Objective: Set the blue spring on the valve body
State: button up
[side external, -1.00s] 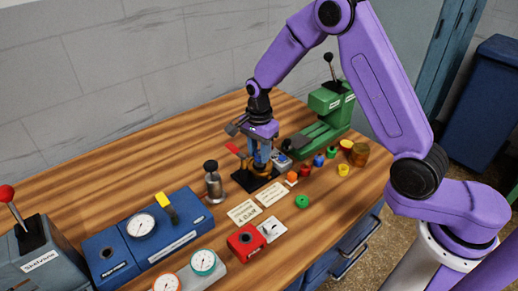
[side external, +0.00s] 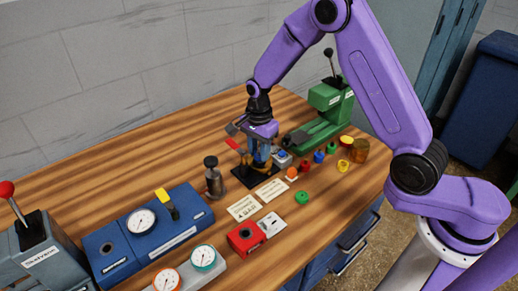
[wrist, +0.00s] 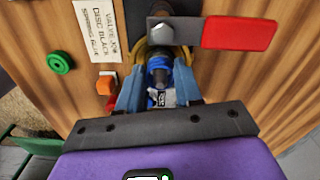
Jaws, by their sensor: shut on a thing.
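My gripper (side external: 261,163) points down over the valve body in the side external view. In the wrist view its two fingers (wrist: 159,79) are shut on the blue spring (wrist: 158,74), which looks dark blue between the fingertips. The brass valve body (wrist: 184,56) shows as a yellow ring around and behind the fingertips, and in the side view (side external: 246,160) it is partly hidden by the gripper. It stands on a black base plate (side external: 243,178). I cannot tell whether the spring touches the valve body.
A red lever (wrist: 238,33) sticks out beside the valve close to my fingers. A steel-grey cylinder with a dark knob (side external: 213,180) stands left of the plate. Several small coloured parts, paper cards (side external: 243,208), a red box (side external: 243,240) and a green press (side external: 325,118) surround the valve.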

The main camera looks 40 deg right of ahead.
jog(key=shift+f, duration=0.15)
jog(key=o, duration=1.5)
jog(key=shift+r, duration=3.75)
